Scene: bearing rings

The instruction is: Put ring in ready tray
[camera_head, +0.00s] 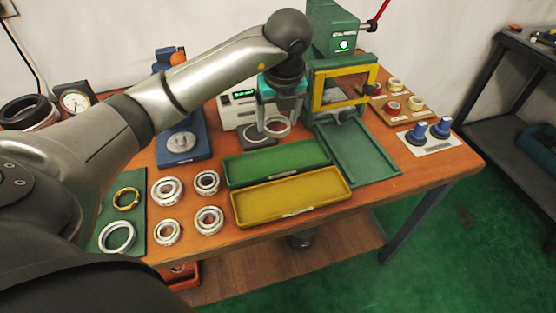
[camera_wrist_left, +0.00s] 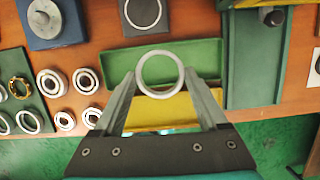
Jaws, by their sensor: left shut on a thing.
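My left gripper (camera_head: 277,118) is shut on a plain silver ring (camera_head: 277,127), held above the bench near the scale's dark pad. In the left wrist view the ring (camera_wrist_left: 160,53) sits between the fingertips (camera_wrist_left: 160,76), seen over the green tray. The empty green tray (camera_head: 276,159) lies in the middle of the bench, and an empty yellow tray (camera_head: 291,197) lies in front of it. The wrist view shows the green tray (camera_wrist_left: 206,53) and yellow tray (camera_wrist_left: 177,112) too. I cannot read which tray is labelled ready. My right gripper is out of view.
Several bearings (camera_head: 208,220) stand left of the trays. A green mat (camera_head: 136,205) holds a brass cage and a ring. A blue fixture (camera_head: 183,148) and a scale (camera_head: 238,108) stand behind. A green press with a yellow-framed guard (camera_head: 345,91) and chute (camera_head: 357,153) is at right.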

